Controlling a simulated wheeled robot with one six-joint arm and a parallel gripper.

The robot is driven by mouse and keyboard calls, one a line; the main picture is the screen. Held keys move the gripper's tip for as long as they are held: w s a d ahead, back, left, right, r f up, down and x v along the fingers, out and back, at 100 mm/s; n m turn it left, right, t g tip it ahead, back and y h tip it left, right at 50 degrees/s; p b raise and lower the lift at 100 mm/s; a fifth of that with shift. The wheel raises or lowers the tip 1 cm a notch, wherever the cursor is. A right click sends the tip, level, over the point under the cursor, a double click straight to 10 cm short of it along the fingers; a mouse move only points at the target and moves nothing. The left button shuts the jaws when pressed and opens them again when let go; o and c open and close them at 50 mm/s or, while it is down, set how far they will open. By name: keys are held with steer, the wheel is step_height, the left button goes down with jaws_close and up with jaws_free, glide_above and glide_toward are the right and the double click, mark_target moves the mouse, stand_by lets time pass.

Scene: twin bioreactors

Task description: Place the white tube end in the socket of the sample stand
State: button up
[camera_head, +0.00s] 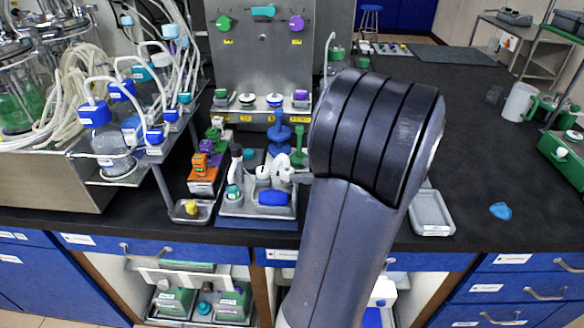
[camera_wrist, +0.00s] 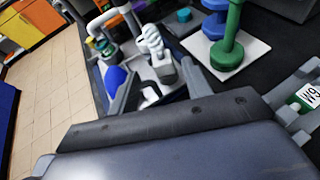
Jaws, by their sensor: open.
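A white coiled tube piece (camera_head: 272,174) is at the grey stand (camera_head: 232,211), on the counter left of my arm. In the wrist view the coil (camera_wrist: 151,42) ends in a pale grey-white block (camera_wrist: 164,70). My gripper (camera_wrist: 162,88) is open, its two grey fingers spread on either side of this end, apart from it as far as I can tell. In the head view my gripper is mostly hidden behind my arm. A blue rounded piece (camera_head: 273,198) sits at the stand's front; it also shows in the wrist view (camera_wrist: 115,79). I cannot make out the socket.
Green (camera_wrist: 228,35) and blue stemmed pieces stand on a white plate, close beyond my right finger. An orange block rack (camera_head: 203,178) and a small metal tray (camera_head: 192,211) are left of the stand.

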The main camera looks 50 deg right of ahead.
steer(key=v, duration=0.6)
steer(key=shift+s+r+p, duration=0.2)
steer(key=shift+p, duration=0.1)
